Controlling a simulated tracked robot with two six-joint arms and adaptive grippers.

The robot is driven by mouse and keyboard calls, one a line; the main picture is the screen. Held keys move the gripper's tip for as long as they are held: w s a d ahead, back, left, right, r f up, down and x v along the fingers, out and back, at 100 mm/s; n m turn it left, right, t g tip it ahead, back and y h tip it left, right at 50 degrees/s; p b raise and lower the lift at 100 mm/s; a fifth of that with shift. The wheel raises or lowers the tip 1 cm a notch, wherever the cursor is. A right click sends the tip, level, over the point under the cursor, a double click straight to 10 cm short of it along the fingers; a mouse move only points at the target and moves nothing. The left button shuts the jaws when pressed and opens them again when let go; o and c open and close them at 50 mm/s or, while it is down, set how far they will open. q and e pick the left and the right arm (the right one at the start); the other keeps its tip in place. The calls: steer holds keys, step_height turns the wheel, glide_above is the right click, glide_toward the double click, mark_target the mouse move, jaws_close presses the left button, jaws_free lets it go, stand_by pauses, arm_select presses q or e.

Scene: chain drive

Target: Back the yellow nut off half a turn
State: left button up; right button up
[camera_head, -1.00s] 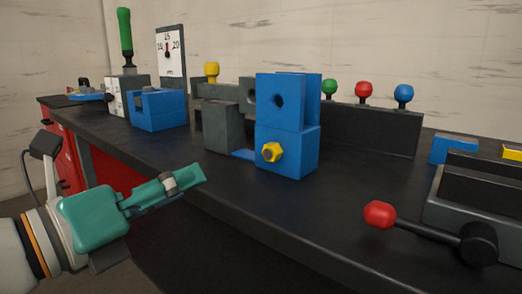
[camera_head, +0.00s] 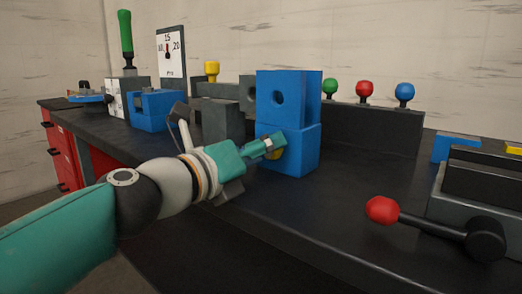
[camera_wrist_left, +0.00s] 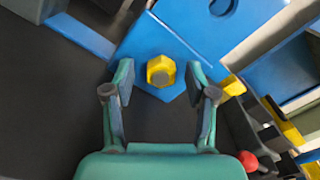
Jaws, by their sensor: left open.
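The yellow nut (camera_wrist_left: 161,71) is on the front face of a blue block (camera_head: 302,150). It has a dark stud end in its middle. In the head view most of the nut is hidden behind my left gripper (camera_head: 276,146). In the left wrist view my left gripper (camera_wrist_left: 160,78) is open, with one finger on each side of the nut and a visible gap to each. I cannot tell how deep the fingers reach along the nut. My right gripper is in neither view.
Green (camera_head: 329,86), red (camera_head: 364,89) and blue (camera_head: 403,93) knobs stand behind. A grey block (camera_head: 221,120) is left of the blue block. The bench front is clear.

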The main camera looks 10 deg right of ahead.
arm_select(q)
steer(key=shift+c, duration=0.3)
jaws_close()
steer(key=n+p, duration=0.2)
steer(key=n, duration=0.1)
steer(key=shift+w+a+n, duration=0.1)
steer(key=shift+n, duration=0.2)
steer(key=shift+f+n+p, duration=0.2)
steer(key=shift+n+p, duration=0.95)
steer(key=shift+n, duration=0.55)
